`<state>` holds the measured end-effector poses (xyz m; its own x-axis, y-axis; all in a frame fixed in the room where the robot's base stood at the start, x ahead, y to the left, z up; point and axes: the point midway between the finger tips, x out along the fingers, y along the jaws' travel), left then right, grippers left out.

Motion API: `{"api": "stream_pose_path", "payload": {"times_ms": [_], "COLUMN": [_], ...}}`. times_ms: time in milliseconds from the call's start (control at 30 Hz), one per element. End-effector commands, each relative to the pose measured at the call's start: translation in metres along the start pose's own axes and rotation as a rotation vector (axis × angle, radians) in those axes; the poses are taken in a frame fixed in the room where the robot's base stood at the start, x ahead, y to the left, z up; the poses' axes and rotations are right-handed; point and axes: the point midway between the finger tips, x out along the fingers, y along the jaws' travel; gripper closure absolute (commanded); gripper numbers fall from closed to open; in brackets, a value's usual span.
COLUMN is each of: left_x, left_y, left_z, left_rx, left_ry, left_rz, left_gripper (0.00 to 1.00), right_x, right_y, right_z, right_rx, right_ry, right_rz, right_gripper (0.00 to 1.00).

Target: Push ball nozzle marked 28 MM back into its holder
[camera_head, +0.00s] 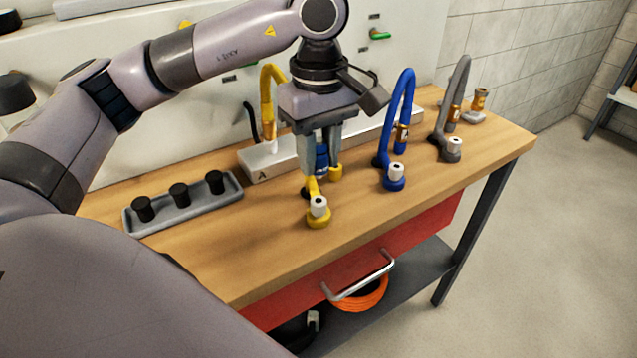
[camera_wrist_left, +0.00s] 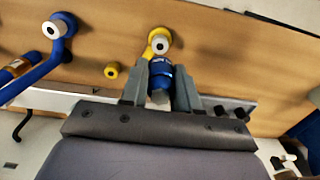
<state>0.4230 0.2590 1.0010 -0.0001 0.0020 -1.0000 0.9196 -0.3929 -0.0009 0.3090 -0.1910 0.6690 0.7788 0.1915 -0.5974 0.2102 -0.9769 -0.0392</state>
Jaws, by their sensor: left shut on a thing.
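My left gripper (camera_head: 321,168) is shut on a blue-banded nozzle (camera_head: 321,158), held upright between its fingers above the bench. In the left wrist view the fingers grip the blue nozzle (camera_wrist_left: 160,80) from both sides; any marking on it is too small to read. The 28 MM marking is not readable.
A pale rail (camera_head: 265,165) runs along the back, with yellow, blue and grey hoses (camera_head: 404,100) rising near it. Amber pieces (camera_head: 403,138) stand at the right. The bench front (camera_head: 250,270) is clear.

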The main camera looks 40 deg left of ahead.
Motion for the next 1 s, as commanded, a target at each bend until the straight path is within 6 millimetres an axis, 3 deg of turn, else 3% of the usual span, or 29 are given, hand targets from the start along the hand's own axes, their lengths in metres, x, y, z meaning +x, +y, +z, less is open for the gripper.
{"api": "stream_pose_path", "payload": {"times_ms": [567, 1000], "left_x": [0.002, 0.032], "left_y": [0.002, 0.016], "left_z": [0.002, 0.026], "left_rx": [0.059, 0.732], "left_ry": [0.000, 0.000], "left_rz": [-0.002, -0.005], "left_gripper": [1.00, 1.00], "right_x": [-0.004, -0.024], "right_y": [0.002, 0.006], "right_z": [-0.004, -0.026], "right_rx": [-0.011, -0.014], "right_ry": [0.000, 0.007], "right_rz": [0.000, 0.020], "right_gripper": [0.61, 0.61]}}
